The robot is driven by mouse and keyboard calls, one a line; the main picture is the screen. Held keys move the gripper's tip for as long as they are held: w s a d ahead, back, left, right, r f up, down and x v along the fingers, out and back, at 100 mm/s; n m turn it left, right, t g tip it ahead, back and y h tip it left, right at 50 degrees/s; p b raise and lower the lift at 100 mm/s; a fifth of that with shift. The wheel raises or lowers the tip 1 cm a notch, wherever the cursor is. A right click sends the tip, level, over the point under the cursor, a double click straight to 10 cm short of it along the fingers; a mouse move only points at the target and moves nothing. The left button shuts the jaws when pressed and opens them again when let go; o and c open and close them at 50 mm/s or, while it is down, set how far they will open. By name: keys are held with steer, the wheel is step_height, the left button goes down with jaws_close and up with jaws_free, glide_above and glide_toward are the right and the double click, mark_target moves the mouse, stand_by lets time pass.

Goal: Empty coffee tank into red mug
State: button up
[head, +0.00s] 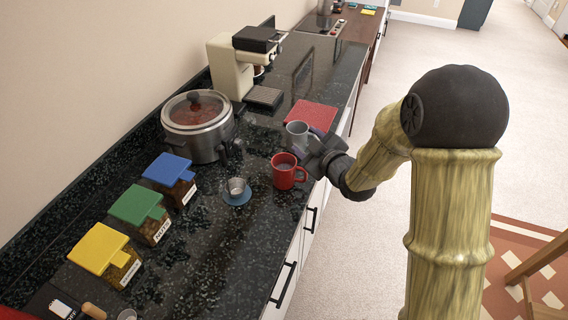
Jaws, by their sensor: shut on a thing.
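The red mug (284,175) stands upright on the dark counter, with its handle on the right. My gripper (314,143) is just behind and to the right of it. It is shut on a grey cup-like vessel (295,130), which looks roughly upright beyond the red mug. My fingers hide the vessel's right side. I cannot tell whether this vessel is the coffee tank, what is in it, or whether its base touches the counter. A cream coffee machine (228,68) with a black top stands further back.
A steel pot with a glass lid (197,128) stands against the wall. A small metal cup (236,185) sits on a blue saucer (239,199) left of the red mug. A red mat (310,114) lies behind. Blue, green and yellow-lidded jars (137,203) line the left.

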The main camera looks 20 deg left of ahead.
steer(key=d+m, duration=0.1)
steer(key=w+d+r+m+y, duration=0.1)
steer(key=shift+w+d+r, duration=0.1)
steer(key=shift+w+d, duration=0.05)
steer(key=shift+d, duration=0.25)
steer(key=shift+w+d+m+t+y+b, duration=0.2)
steer(key=shift+w+d+m+y+b, duration=0.1)
steer(key=shift+d+m, duration=0.25)
steer(key=shift+w+d+m+t+y+b, duration=0.15)
steer(key=shift+d+m+t+y+b, duration=0.15)
steer(key=shift+m, duration=0.35)
steer(key=shift+w+d+m+y+b, duration=0.35)
steer(key=shift+d+m, duration=0.4)
steer(key=shift+m, duration=0.15)
steer(key=shift+r+p, duration=1.85)
steer(key=shift+r, duration=1.1)
